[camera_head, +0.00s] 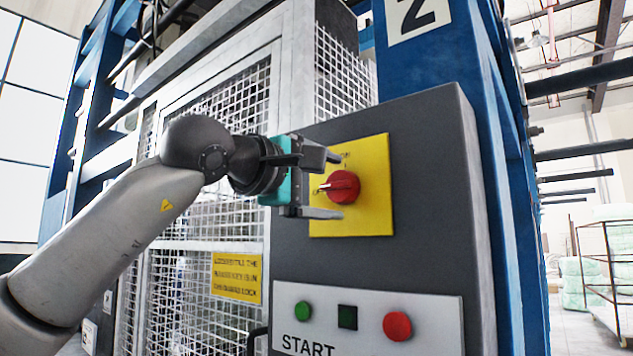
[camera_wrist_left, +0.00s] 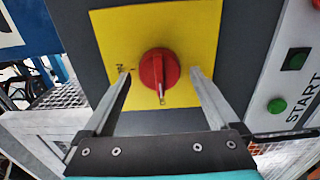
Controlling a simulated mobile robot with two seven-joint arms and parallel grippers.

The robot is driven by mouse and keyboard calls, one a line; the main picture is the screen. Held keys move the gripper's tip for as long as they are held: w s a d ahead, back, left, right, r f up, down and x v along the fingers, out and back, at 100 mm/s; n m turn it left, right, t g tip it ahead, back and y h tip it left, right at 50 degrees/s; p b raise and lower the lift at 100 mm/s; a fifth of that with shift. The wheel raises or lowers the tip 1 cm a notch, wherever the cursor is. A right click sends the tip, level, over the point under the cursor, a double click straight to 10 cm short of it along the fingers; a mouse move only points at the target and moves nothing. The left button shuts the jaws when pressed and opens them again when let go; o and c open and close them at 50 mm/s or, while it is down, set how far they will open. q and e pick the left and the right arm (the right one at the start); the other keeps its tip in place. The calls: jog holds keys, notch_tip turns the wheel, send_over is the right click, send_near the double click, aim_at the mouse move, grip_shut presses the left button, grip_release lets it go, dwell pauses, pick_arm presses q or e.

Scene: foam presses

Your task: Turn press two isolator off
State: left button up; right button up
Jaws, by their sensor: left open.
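The isolator is a red rotary knob (camera_head: 343,187) on a yellow plate (camera_head: 376,212) on the dark grey panel of the press marked 2. Its handle points left in the head view; the lettering around it is partly hidden and hard to read. In the left wrist view the knob (camera_wrist_left: 158,70) is near the middle, its pale-tipped handle pointing down toward my gripper. My left gripper (camera_head: 332,186) is open, with one finger above and one below the knob in the head view. The wrist view shows gaps between knob and fingers (camera_wrist_left: 161,74). My right gripper is out of view.
Below the plate, a white strip (camera_head: 362,341) carries a green START button (camera_head: 303,310), a dark square (camera_head: 347,316) and a red button (camera_head: 397,326). A mesh guard (camera_head: 221,130) with a yellow notice (camera_head: 237,277) stands left. A blue column (camera_head: 447,66) rises behind the panel.

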pick_arm(q)
jog(key=b+v, duration=0.2)
jog(key=v, duration=1.3)
jog(key=shift+a, duration=0.1)
